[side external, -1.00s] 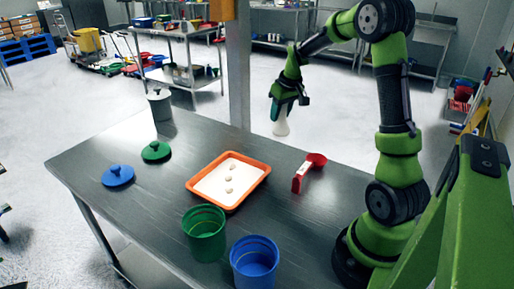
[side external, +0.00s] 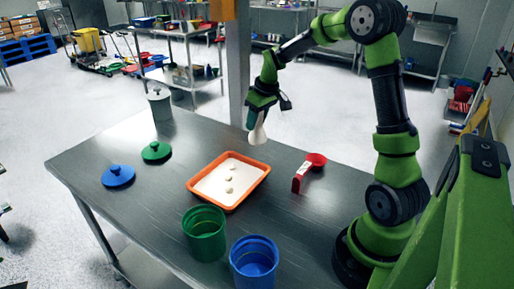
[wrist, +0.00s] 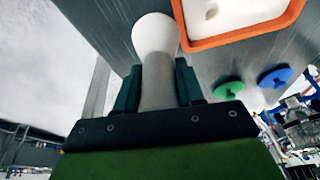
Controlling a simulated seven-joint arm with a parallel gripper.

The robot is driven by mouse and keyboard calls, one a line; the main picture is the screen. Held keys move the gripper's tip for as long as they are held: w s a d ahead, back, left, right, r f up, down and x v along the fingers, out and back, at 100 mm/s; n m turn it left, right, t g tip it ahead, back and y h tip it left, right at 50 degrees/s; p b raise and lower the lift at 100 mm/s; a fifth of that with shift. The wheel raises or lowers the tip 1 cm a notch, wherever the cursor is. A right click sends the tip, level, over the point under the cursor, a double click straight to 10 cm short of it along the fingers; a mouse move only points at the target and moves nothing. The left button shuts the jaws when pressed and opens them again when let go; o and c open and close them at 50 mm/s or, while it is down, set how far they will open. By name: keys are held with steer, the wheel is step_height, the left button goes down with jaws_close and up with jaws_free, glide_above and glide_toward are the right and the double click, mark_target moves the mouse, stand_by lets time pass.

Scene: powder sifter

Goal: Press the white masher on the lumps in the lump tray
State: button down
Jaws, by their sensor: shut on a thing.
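The white masher (side external: 258,130) is held in my gripper (side external: 260,108), with its wide end pointing down. The gripper is shut on the masher's handle, and the wrist view shows the masher (wrist: 156,75) between the fingers (wrist: 158,88). The orange lump tray (side external: 212,205) sits on the table with white powder and several pale lumps (side external: 229,178) in it. The masher is in the air behind and to the right of the tray, apart from it. The wrist view shows one corner of the tray (wrist: 245,34) with a lump (wrist: 212,13).
A red scoop (side external: 298,181) lies right of the tray. Green (side external: 205,240) and blue (side external: 254,268) buckets stand in front. Blue (side external: 118,176) and green (side external: 156,152) lids lie at the left. A grey lidded canister (side external: 160,110) stands at the far corner. A post (side external: 238,75) rises behind the table.

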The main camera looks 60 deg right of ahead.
steer(key=w+a+n+y, duration=0.25)
steer(key=a+n, duration=0.25)
steer(key=a, duration=0.5)
steer(key=n+h, duration=0.1)
glide_above(231, 173)
steer(key=shift+w+d+f, duration=0.1)
steer(key=shift+f, duration=3.2)
steer(key=shift+f, duration=0.65)
step_height(231, 173, up, 8)
steer(key=shift+f, duration=0.2)
